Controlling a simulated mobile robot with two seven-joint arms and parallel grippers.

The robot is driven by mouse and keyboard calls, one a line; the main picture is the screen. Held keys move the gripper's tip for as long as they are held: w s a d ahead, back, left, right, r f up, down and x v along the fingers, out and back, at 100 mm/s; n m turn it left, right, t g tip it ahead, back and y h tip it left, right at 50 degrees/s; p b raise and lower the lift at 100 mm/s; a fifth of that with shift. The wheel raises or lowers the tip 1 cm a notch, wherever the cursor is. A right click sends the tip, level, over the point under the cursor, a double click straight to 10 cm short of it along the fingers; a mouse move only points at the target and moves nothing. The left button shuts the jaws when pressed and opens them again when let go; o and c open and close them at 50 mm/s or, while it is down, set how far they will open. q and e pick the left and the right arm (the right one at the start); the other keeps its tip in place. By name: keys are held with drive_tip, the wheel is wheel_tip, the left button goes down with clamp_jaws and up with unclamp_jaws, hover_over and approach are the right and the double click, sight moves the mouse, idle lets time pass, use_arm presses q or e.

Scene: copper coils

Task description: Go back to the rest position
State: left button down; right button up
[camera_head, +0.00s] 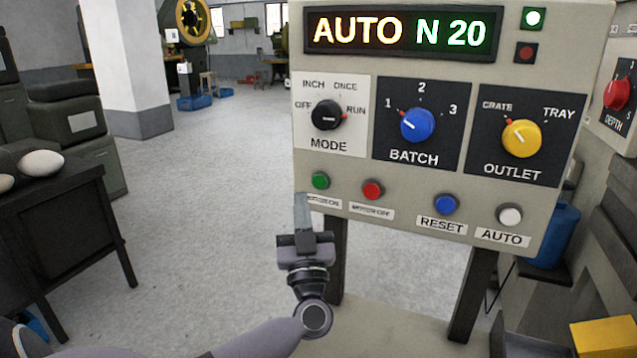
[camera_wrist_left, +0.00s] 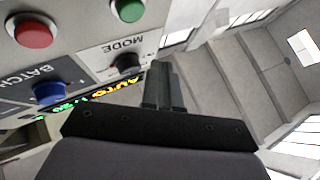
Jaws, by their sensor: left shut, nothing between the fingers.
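My left gripper (camera_head: 302,212) is shut and empty, raised in front of the lower left edge of the control panel (camera_head: 440,180). Its fingers point up, just below and left of the green button (camera_head: 320,180). I cannot tell whether they touch the panel. In the left wrist view the shut fingers (camera_wrist_left: 162,85) point past the panel's edge, near the black MODE knob (camera_wrist_left: 127,62). The display (camera_head: 404,32) reads AUTO N 20. My right gripper is not seen.
A dark table (camera_head: 60,215) with pale rounded objects stands at left. Dark boxes (camera_head: 70,120) are stacked behind it. The panel stands on dark legs (camera_head: 474,295). A blue container (camera_head: 555,235) and a yellow block (camera_head: 605,338) are at right. The floor (camera_head: 200,230) left of the panel is clear.

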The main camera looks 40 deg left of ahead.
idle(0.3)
use_arm(q)
drive_tip(key=s+d+f+m+t+h, duration=0.2)
drive_tip(key=d+f+m+h, duration=0.5)
drive_tip(key=d+f+h, duration=0.3)
drive_tip(key=s+d+f+m+t+h, duration=0.1)
drive_tip(key=s+d+f+m+h, duration=0.2)
drive_tip(key=d+f+m+h, duration=0.7)
drive_tip(key=s+f+n+g, duration=0.1)
drive_tip(key=s+f+g, duration=0.2)
drive_tip(key=s+f, duration=0.1)
drive_tip(key=s+f+n+g, duration=0.2)
drive_tip(key=s+f+g, duration=0.1)
drive_tip(key=f, duration=0.3)
drive_tip(key=s+f+n+g+h, duration=0.1)
drive_tip(key=s+f+g, duration=0.2)
drive_tip(key=s+f, duration=0.2)
drive_tip(key=shift+s+d+n, duration=0.1)
drive_tip(key=shift+s+n, duration=0.3)
